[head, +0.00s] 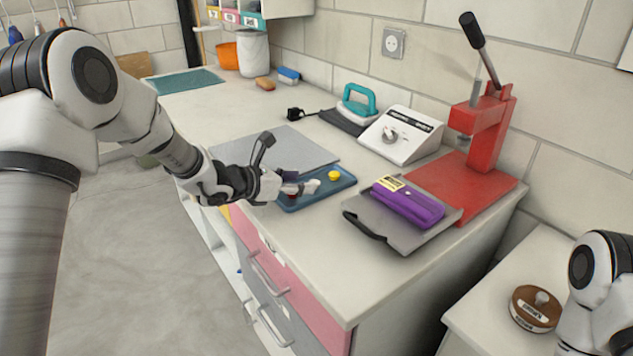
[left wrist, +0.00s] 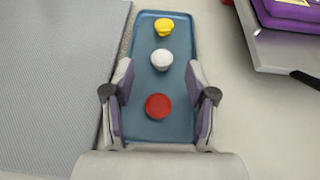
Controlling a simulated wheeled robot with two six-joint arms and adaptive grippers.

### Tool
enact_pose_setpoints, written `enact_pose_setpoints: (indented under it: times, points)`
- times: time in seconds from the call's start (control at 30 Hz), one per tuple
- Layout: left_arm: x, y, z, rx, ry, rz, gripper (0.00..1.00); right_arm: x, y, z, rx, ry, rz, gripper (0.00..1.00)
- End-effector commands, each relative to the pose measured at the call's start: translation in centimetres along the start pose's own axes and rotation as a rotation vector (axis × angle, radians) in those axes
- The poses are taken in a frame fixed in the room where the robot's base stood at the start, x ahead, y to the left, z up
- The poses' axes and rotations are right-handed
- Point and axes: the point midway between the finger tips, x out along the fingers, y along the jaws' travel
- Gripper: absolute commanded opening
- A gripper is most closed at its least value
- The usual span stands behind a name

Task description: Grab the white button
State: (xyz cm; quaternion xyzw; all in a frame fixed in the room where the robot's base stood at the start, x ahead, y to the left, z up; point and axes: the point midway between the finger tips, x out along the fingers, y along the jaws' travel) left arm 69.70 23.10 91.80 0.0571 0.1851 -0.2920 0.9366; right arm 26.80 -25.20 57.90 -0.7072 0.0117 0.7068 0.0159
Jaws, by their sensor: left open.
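The white button (left wrist: 161,59) lies on a blue tray (left wrist: 180,130), between a yellow button (left wrist: 163,26) and a red button (left wrist: 158,105). In the head view the white button (head: 311,186) shows just past my left gripper's fingertips. My left gripper (head: 297,187) is low over the tray, open and empty. In the left wrist view its fingers (left wrist: 159,95) stand on either side of the tray, with the red button between them and the white button a little beyond. My right gripper is not in view; only part of my right arm shows at the lower right.
A grey mat (head: 285,150) lies beside the tray. A grey plate with a black handle (head: 365,226) carries a purple case (head: 408,203) to the right. A red press (head: 487,130) and a white device (head: 400,135) stand behind. The counter's front right is clear.

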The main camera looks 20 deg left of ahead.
Motion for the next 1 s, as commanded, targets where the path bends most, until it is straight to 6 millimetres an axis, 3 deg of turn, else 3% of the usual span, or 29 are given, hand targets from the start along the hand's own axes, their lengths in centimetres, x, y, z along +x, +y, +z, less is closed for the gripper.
enact_pose_setpoints:
  times: [0.17,0.4,0.5,0.57,1.0]
  points:
    - [2.9,-0.3,0.0,0.003,0.002,-0.002,0.57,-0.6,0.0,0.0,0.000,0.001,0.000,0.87]
    - [3.2,-0.2,0.0,0.001,0.001,-0.001,0.57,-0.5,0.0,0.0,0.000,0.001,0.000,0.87]
    - [3.2,-0.2,-0.1,0.001,0.001,-0.001,0.27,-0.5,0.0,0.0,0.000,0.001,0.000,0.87]
    - [3.2,-0.2,-0.1,0.001,0.001,-0.001,0.13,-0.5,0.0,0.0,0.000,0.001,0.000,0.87]
    - [3.1,-0.2,0.2,0.001,0.001,-0.001,0.13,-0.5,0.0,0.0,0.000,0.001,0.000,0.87]
